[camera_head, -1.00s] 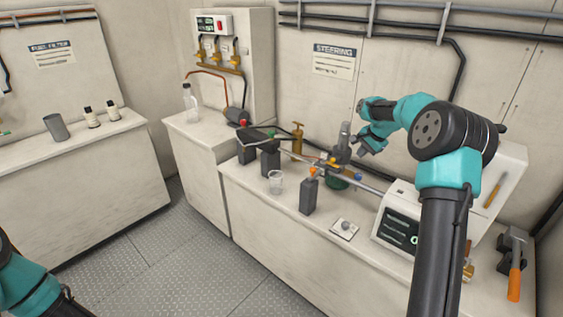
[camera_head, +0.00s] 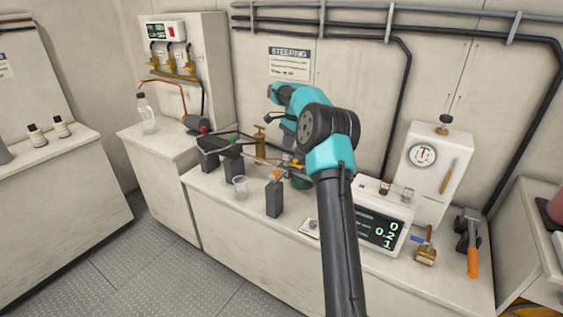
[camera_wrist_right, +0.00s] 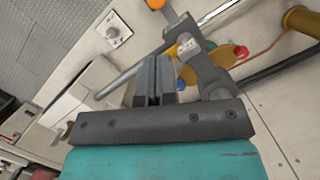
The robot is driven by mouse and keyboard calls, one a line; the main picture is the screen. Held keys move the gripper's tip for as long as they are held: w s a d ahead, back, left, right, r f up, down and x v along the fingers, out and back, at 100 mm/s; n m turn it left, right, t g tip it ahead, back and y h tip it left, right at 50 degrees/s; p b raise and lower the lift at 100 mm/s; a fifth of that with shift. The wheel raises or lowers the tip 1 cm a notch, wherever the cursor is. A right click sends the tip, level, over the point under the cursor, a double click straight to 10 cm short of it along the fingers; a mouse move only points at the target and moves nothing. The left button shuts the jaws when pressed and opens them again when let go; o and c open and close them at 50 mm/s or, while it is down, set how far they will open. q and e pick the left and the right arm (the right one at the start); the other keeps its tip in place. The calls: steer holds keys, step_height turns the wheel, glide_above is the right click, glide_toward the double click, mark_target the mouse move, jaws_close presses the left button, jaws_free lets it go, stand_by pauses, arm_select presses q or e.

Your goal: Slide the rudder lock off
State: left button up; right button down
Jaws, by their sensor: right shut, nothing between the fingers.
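My right gripper (camera_wrist_right: 154,80) is shut and empty; its two dark fingers lie together in the wrist view. In the head view the right gripper (camera_head: 287,122) hangs over the steering gear on the long bench. A steel rod (camera_wrist_right: 121,80) passes beside the fingers, and a grey bracket (camera_wrist_right: 203,72) with an orange-yellow part stands just beyond them. I cannot tell which part is the rudder lock. A dark post with an orange knob (camera_head: 274,197) stands at the bench front. My arm hides part of the gear. My left gripper is out of view.
A display box (camera_head: 378,228), a brush (camera_head: 426,246) and an orange-handled tool (camera_head: 472,249) are to the right. A brass can (camera_head: 260,143) stands behind the gear. The floor in front is clear.

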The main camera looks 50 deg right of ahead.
glide_above(280, 177)
steer(key=d, duration=0.2)
steer(key=x, duration=0.3)
steer(key=d+x, duration=0.1)
steer(key=x, duration=0.2)
steer(key=s+x, duration=0.1)
steer(key=x, duration=0.2)
steer(key=shift+w+d+f, duration=0.1)
steer(key=shift+d+f, duration=0.15)
steer(key=shift+f, duration=0.2)
steer(key=shift+a, duration=0.1)
